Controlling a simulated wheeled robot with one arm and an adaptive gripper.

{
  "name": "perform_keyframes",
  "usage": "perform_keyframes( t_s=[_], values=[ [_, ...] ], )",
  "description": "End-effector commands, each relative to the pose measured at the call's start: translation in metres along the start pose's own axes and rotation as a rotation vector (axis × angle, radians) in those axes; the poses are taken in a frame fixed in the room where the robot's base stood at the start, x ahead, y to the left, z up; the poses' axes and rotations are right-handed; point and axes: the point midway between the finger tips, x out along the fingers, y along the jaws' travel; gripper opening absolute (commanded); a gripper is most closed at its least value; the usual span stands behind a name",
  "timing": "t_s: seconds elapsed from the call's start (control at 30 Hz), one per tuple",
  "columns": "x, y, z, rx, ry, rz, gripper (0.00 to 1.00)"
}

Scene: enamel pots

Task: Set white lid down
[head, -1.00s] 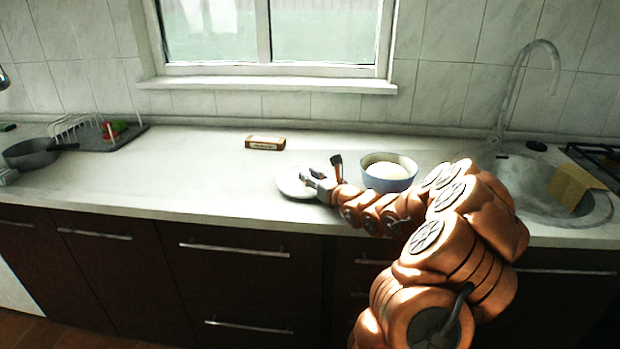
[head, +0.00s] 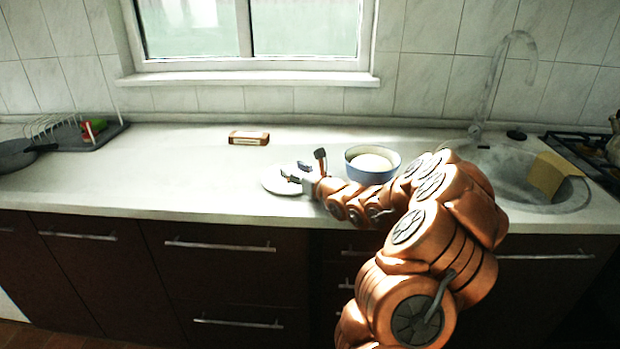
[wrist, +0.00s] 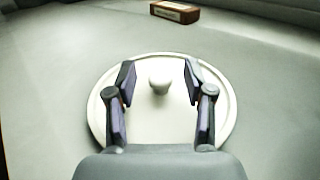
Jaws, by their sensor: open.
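The white lid (head: 279,181) lies on the counter in the head view, left of the blue pot. In the wrist view the lid (wrist: 160,125) is a pale disc with a round knob (wrist: 159,82) at its middle. My gripper (wrist: 158,76) is open over the lid, its two fingers on either side of the knob with a gap on each side. In the head view my gripper (head: 296,172) partly covers the lid's right side. The blue pot (head: 371,175) stands to the right, with something pale and round inside its rim.
A small brown box (head: 249,138) lies at the back of the counter (head: 165,175). A dish rack (head: 62,130) and a dark pan (head: 18,157) are at the left. The sink (head: 520,178) is at the right. The counter left of the lid is clear.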

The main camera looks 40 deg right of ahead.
Motion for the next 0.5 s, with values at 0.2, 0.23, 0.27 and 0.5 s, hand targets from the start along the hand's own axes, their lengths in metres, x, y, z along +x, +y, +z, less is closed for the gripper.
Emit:
perform_keyframes(
  t_s=[0.2, 0.23, 0.27, 0.5],
  values=[
    [-0.011, 0.005, -0.017, 0.019, 0.042, 0.007, 0.53],
    [-0.014, 0.004, -0.016, 0.020, 0.041, 0.006, 0.53],
    [-0.017, 0.004, -0.015, 0.020, 0.039, 0.006, 0.53],
    [-0.047, 0.001, -0.008, 0.015, 0.027, 0.001, 0.53]
  ],
)
